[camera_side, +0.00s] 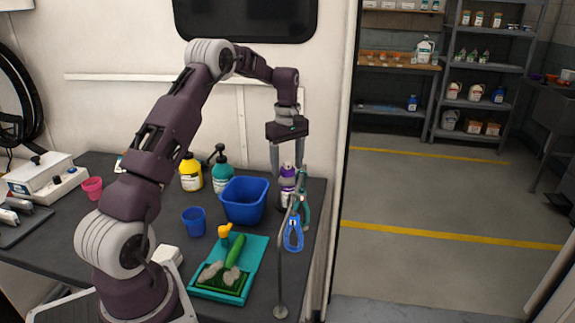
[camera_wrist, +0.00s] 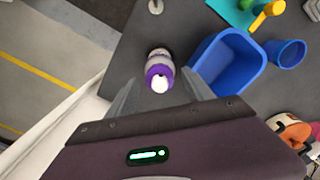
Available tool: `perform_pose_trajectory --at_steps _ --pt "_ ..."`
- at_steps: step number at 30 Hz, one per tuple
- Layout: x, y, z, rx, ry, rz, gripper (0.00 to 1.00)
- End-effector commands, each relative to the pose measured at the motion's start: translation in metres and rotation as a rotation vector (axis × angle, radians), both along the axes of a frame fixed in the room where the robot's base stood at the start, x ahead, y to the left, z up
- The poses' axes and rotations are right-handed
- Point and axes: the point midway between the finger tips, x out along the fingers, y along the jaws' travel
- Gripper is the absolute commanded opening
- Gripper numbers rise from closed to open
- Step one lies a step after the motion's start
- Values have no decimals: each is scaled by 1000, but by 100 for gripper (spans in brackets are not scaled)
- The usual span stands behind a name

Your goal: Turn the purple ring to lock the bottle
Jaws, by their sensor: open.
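The bottle (camera_side: 287,187) stands upright at the right end of the dark table, with a purple and white body. In the wrist view the bottle (camera_wrist: 159,55) shows from above, with the purple ring (camera_wrist: 159,71) around its white top. My gripper (camera_side: 288,176) points down at the bottle in the side view. In the wrist view my gripper (camera_wrist: 158,88) has its fingers apart, one on each side of the bottle's top. I cannot tell whether either finger touches the ring. The lower part of the bottle is partly hidden in the side view.
A blue bin (camera_side: 245,201) stands close to the left of the bottle, with a blue cup (camera_side: 194,222) further left. A teal tray (camera_side: 230,290) holds a green brush.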

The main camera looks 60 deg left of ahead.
Motion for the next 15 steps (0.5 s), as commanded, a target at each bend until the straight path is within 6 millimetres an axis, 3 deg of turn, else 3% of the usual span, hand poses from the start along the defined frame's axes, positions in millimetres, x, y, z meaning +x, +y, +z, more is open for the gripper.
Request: perform_pose_trajectory --at_steps 8,15 --pt "0 0 -5 1 -2 -1 60" --pt "0 0 -5 1 -2 -2 17"
